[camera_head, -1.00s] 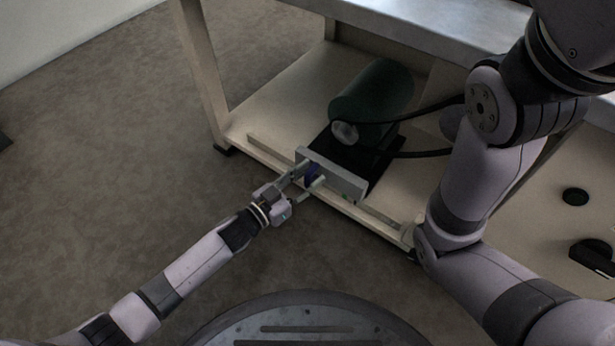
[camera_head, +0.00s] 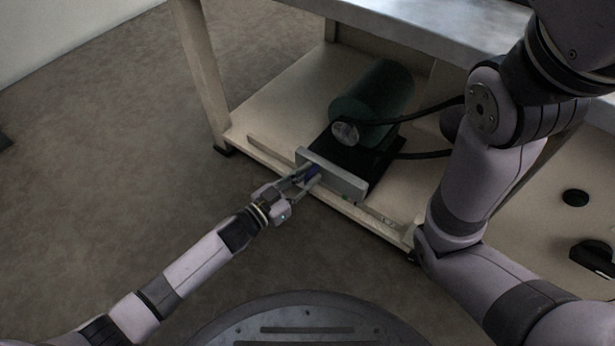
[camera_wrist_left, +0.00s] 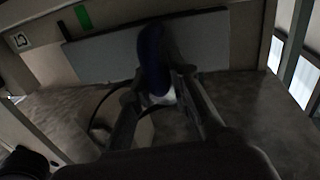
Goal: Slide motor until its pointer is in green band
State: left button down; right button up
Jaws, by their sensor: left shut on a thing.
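The dark green motor (camera_head: 375,92) sits on a black base on the lower shelf of the bench, with a grey plate (camera_head: 340,180) along its front. A blue handle (camera_head: 312,173) sticks out from this plate. My left gripper (camera_head: 306,182) is shut on the blue handle. In the left wrist view the handle (camera_wrist_left: 152,62) stands between my fingers, against the grey plate (camera_wrist_left: 100,56). A green band (camera_wrist_left: 83,17) shows on the pale strip beside the plate, left of the handle in that view. My right gripper is out of view.
A black belt (camera_head: 430,110) runs from the motor to the right behind my right arm. The shelf's front rail (camera_head: 265,150) is bare left of the plate. A bench leg (camera_head: 203,80) stands at the left. The floor in front is clear.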

pick_arm(q)
jog(key=shift+w+a+p, duration=0.2)
jog(key=shift+w+a, duration=0.25)
jog(key=shift+a, duration=0.25)
jog(key=shift+w+a+p, duration=0.2)
jog(key=shift+w+a, duration=0.25)
jog(key=shift+a, duration=0.2)
jog(key=c, duration=1.6)
grip_release()
jog(key=shift+d, duration=0.1)
jog(key=shift+o, duration=0.2)
jog(key=v, duration=1.2)
jog(key=shift+s, duration=0.15)
